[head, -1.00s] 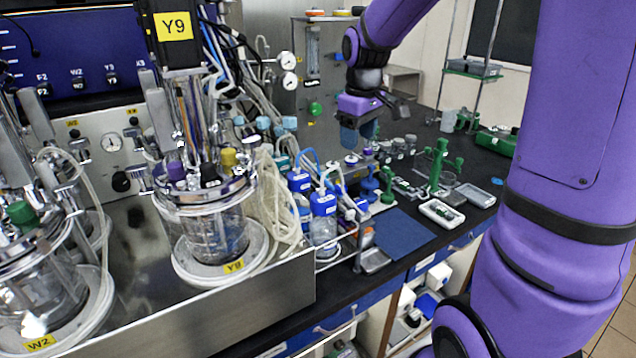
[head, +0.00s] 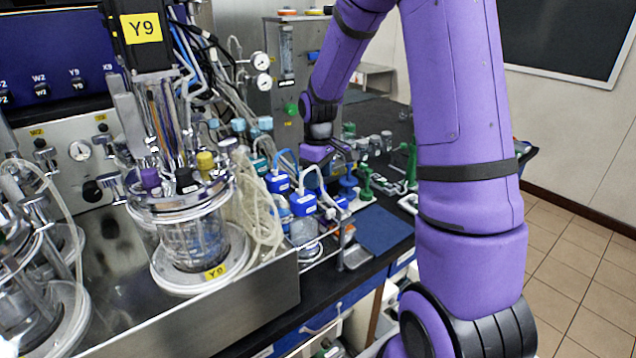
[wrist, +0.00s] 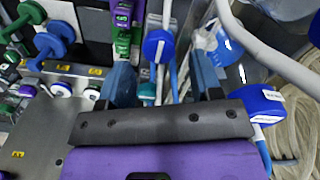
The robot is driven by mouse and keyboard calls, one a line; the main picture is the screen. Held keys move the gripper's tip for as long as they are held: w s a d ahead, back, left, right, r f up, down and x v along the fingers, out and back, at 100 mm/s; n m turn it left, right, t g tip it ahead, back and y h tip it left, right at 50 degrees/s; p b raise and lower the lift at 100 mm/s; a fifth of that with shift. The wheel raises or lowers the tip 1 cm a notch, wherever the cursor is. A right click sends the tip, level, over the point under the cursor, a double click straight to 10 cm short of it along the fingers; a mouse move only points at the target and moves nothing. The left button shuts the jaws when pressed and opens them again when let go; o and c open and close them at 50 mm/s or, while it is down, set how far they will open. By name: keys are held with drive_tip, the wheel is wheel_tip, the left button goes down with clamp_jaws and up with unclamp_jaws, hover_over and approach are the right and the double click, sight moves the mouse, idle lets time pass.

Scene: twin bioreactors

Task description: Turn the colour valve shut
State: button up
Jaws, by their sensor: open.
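My gripper (head: 322,172) is low over the bench in the head view, beside the blue-capped bottles; its fingertips are partly hidden there. In the wrist view my gripper (wrist: 165,75) is open, with a dark blue finger at each side and nothing clasped. A round blue cap or knob (wrist: 158,46) shows beyond and between the fingers; I cannot tell whether they reach it. A blue valve-like handle (wrist: 54,40) lies to the left of the fingers. A green knob (head: 290,108) sits on the grey panel behind. I cannot tell which is the colour valve.
Blue-capped bottles (head: 303,204) with tubes crowd the gripper; another blue cap (wrist: 258,101) is close at its right in the wrist view. Pale tubing (head: 258,215) hangs by the Y9 glass vessel (head: 192,238). A blue mat (head: 384,229) lies bare near the bench's front edge.

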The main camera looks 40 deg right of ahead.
drive_tip(key=shift+f, duration=1.25)
drive_tip(key=shift+c, duration=0.4)
drive_tip(key=c, duration=0.8)
drive_tip(key=shift+c, duration=0.2)
